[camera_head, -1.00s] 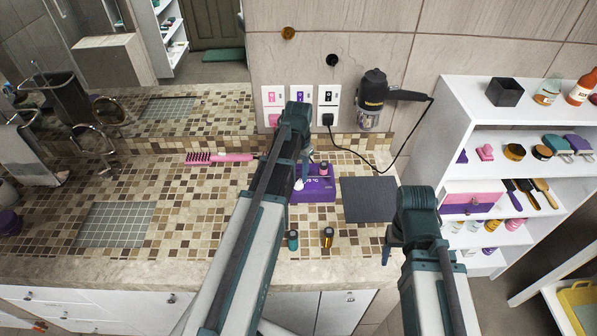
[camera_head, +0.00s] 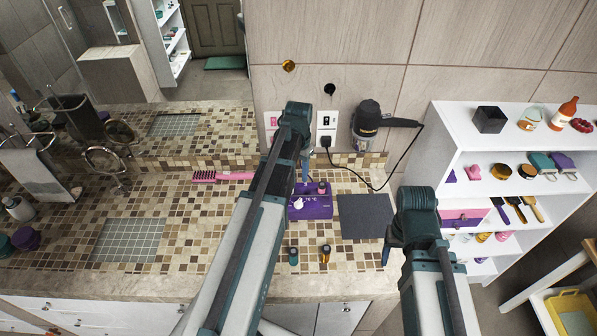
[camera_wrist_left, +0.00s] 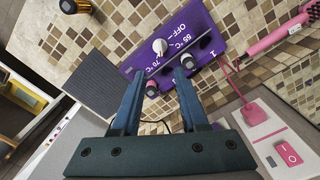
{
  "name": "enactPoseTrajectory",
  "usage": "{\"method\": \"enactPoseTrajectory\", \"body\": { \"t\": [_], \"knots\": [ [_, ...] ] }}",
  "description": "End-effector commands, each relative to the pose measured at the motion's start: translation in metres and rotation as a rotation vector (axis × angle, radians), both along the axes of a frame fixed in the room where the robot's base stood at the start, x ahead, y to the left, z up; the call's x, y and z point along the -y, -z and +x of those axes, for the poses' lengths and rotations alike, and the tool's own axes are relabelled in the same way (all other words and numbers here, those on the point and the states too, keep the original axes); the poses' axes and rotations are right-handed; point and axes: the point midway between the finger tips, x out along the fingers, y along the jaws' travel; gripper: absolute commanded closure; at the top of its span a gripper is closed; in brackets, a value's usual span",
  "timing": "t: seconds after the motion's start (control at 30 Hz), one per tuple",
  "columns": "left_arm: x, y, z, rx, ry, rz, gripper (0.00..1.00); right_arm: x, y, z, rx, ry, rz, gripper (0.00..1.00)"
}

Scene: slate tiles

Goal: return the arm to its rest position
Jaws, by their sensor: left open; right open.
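My left arm (camera_head: 250,225) reaches from the bottom of the head view over the mosaic counter. My left gripper (camera_wrist_left: 158,82) is open in the wrist view, its two blue fingers apart over the purple box. In the head view its fingers are mostly hidden behind my arm. The purple box (camera_head: 312,207) has a white dial and small bottles; it also shows in the wrist view (camera_wrist_left: 190,28). I cannot tell whether a finger touches a bottle. My right gripper (camera_head: 387,247) is at the counter's front right, partly hidden by its own wrist; it looks empty.
A dark mat (camera_head: 365,216) lies right of the box. Two small bottles (camera_head: 293,255) (camera_head: 326,253) stand near the front edge. A pink brush (camera_head: 222,176) lies behind left. A hair dryer (camera_head: 368,118) hangs on the wall. A white shelf (camera_head: 445,130) stands right.

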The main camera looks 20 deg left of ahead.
Motion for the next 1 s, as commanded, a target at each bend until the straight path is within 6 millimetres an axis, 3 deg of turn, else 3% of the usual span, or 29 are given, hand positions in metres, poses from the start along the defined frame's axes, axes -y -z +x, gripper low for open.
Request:
{"method": "enactPoseTrajectory", "body": {
  "t": [0.27,0.37,0.47,0.7,0.83,1.0],
  "knots": [
    [0.001,0.001,0.0,0.0,0.001,0.0,0.56,0.0,0.001,0.0,0.0,0.0,0.0,0.34],
    [0.015,0.009,-0.006,-0.004,0.01,0.003,0.56,0.0,0.009,0.0,0.0,-0.001,0.0,0.34],
    [0.052,0.028,-0.023,-0.011,0.037,0.012,0.56,0.0,0.028,0.0,0.0,-0.002,-0.001,0.34],
    [0.16,0.082,-0.094,-0.031,0.113,0.058,0.56,0.0,0.082,0.0,0.0,-0.008,-0.002,0.34],
    [0.197,0.102,-0.129,-0.034,0.143,0.08,0.56,0.0,0.103,0.0,0.0,-0.011,-0.003,0.34],
    [0.222,0.116,-0.158,-0.034,0.165,0.101,0.56,0.0,0.117,0.0,0.0,-0.013,-0.002,0.34]
  ]
}}
